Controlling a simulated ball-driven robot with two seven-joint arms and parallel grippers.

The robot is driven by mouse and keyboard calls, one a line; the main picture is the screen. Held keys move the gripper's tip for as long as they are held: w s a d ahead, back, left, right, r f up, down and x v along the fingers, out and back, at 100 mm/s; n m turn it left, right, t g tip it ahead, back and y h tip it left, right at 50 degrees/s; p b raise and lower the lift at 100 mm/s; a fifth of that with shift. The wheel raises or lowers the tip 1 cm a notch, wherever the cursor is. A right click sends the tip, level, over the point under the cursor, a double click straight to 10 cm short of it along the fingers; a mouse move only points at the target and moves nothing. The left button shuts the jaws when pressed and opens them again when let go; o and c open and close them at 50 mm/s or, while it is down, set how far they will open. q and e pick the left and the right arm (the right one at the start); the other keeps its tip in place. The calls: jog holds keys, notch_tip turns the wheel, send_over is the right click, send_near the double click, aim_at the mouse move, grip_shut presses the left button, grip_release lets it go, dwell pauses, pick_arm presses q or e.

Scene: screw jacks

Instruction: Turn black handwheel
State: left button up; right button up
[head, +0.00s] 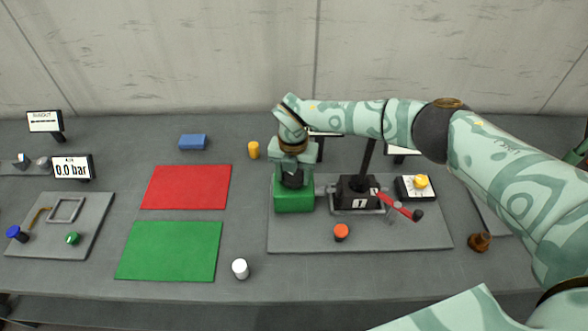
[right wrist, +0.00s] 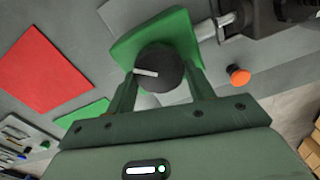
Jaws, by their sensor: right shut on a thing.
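The black handwheel (right wrist: 158,70) is a round black knob with a white mark on top, on a green block (right wrist: 190,35) in the right wrist view. My right gripper (right wrist: 160,88) comes down over it with one finger on each side and is shut on it. In the head view the handwheel (head: 292,180) shows only partly under my right gripper (head: 292,172), and the green block (head: 294,197) stands at the left end of a grey plate (head: 360,238). My left gripper is not in view.
A dark screw jack (head: 352,190) with a red-handled crank (head: 395,204) stands right of the block. An orange knob (head: 341,232) is in front.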

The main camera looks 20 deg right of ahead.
aim_at(293, 176)
jog(key=shift+w+r+m+p, duration=0.1)
jog(key=shift+m+p, duration=0.35)
jog(key=shift+m, duration=0.5)
jog(key=shift+w+r+m+p, duration=0.1)
jog(key=shift+m+p, duration=0.35)
jog(key=shift+m, duration=0.5)
jog(key=o, duration=1)
jog(key=shift+f, duration=0.15)
jog(key=shift+s, duration=0.1)
notch_tip(293, 176, up, 16)
jog(key=shift+r, duration=0.2)
jog(key=shift+f, duration=0.1)
